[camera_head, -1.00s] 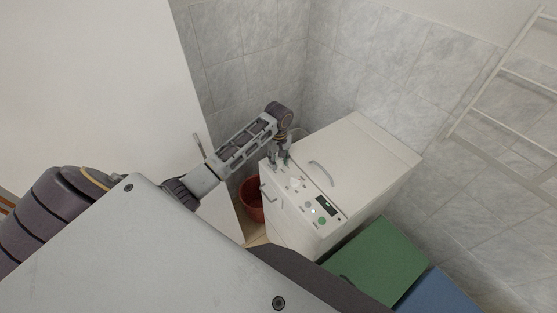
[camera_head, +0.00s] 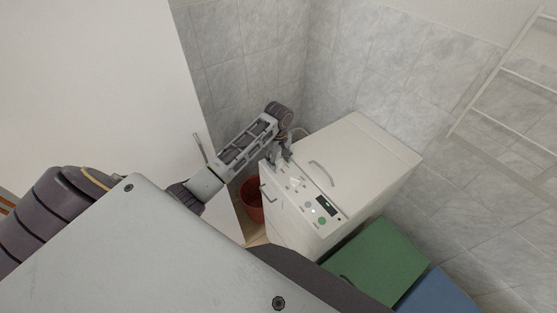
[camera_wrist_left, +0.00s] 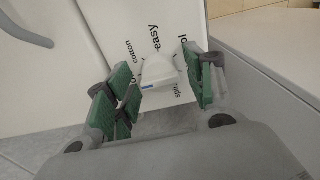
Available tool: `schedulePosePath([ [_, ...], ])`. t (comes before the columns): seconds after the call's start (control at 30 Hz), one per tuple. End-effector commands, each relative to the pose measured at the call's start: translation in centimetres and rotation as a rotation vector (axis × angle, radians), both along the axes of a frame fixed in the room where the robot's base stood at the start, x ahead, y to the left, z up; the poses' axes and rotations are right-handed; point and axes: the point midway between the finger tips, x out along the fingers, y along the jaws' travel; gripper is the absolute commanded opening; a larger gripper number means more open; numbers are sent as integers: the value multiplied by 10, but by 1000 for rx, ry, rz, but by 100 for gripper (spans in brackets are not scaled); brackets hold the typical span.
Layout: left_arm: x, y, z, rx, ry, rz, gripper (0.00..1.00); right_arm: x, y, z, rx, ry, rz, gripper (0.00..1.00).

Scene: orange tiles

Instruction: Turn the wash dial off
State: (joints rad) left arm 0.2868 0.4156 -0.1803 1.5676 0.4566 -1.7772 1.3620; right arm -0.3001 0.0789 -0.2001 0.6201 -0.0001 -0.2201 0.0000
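The white washing machine (camera_head: 350,160) stands in the tiled corner, with a sloped control panel (camera_head: 309,199) along its near left edge. In the left wrist view, the white wash dial (camera_wrist_left: 158,72) with a blue mark sits on the panel among printed words such as "cotton" and "easy". My left gripper (camera_head: 281,157) is at the panel's far end. In the wrist view, its green-padded fingers (camera_wrist_left: 164,88) stand apart on either side of the dial. A gap shows on the right; contact on the left is unclear. My right gripper is out of view.
A reddish bucket (camera_head: 252,200) stands on the floor to the left. Green (camera_head: 378,262) and blue (camera_head: 438,293) boxes stand at the near right. A white towel rack (camera_head: 500,72) is on the right wall.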

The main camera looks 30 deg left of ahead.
Motion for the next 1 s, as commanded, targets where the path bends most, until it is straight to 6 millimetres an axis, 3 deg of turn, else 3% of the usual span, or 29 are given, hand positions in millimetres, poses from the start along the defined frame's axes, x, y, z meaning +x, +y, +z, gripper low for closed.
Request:
schedulePosePath([
  [0.53,0,0,9,0,1,-1,57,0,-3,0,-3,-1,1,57],
  [1.0,1,0,70,0,-2,-1,57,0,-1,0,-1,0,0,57],
])
